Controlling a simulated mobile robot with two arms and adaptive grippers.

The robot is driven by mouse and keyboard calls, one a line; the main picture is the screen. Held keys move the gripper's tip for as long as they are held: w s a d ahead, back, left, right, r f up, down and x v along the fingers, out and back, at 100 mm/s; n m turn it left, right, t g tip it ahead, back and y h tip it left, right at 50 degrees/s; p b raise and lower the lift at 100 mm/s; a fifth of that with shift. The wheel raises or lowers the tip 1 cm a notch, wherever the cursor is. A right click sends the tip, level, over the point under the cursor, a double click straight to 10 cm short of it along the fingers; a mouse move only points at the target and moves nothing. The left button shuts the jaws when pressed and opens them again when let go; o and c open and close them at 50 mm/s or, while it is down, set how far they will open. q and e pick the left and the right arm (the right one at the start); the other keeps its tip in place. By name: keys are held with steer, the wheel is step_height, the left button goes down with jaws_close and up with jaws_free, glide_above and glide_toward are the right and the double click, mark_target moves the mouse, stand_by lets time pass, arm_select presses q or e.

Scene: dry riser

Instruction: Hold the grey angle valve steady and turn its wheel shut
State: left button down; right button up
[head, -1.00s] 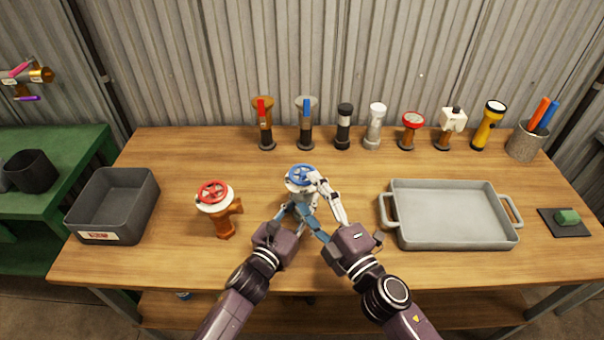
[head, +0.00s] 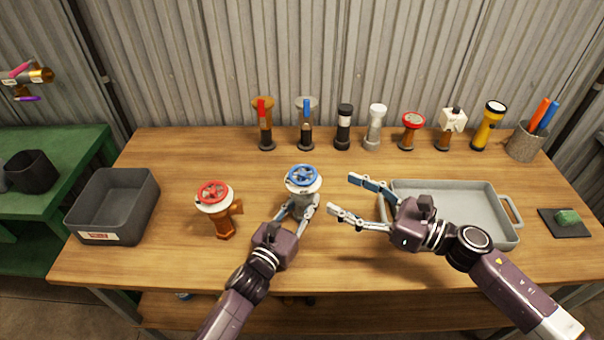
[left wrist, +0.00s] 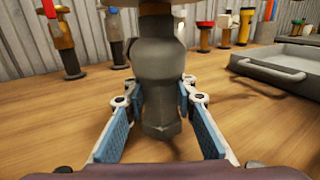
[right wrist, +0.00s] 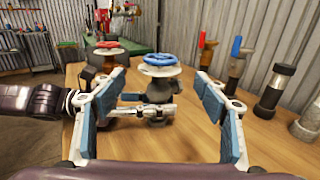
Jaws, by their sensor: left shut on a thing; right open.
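The grey angle valve (head: 301,205) stands upright in the middle of the table, with a blue wheel (head: 301,176) above a white disc on top. My left gripper (head: 297,212) is shut on the valve's grey body low down; in the left wrist view its blue pads (left wrist: 157,108) press both sides of the body (left wrist: 158,75). My right gripper (head: 345,196) is open and empty, to the right of the valve and apart from it. In the right wrist view the blue wheel (right wrist: 160,59) shows beyond and between the open fingers (right wrist: 167,105).
An orange valve with a red wheel (head: 213,192) stands left of the grey valve. A dark bin (head: 118,236) is at far left; a grey tray (head: 455,242) is right, partly behind my right gripper. Several valves and torches line the back, with a pen cup (head: 522,145).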

mark_target(290, 170)
steer(key=x, duration=1.2)
steer(key=shift+s, duration=0.1)
steer(key=c, duration=1.2)
